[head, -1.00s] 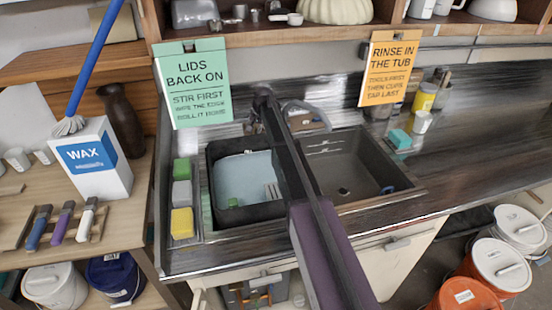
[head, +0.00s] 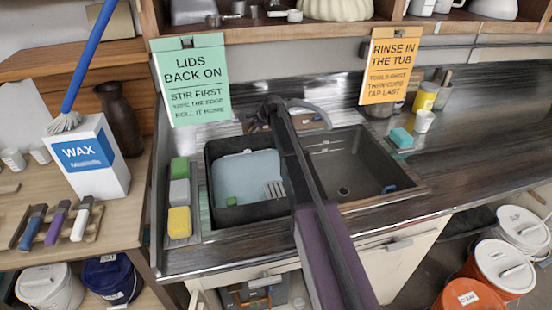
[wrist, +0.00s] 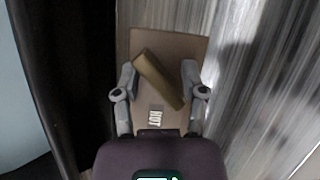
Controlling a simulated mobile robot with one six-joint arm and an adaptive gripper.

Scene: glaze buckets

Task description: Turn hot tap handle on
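In the wrist view the hot tap handle (wrist: 158,80) is a brass-coloured bar lying diagonally, from upper left to lower right. It sits over a tan plate (wrist: 158,40) with a small white "HOT" label (wrist: 156,115). My gripper (wrist: 159,76) is open, with one grey finger on each side of the handle. I cannot tell whether either finger touches it. In the head view my arm reaches across the sink to the tap area and hides the handle. The curved grey spout (head: 312,108) shows just right of the arm's end.
The left basin holds a dark tub (head: 216,150) with pale blue water; the right basin (head: 350,165) is mostly empty. Green (head: 194,85) and orange (head: 390,68) signs hang above the counter. Sponges (head: 179,220) lie at left. A yellow container (head: 425,95) stands at right.

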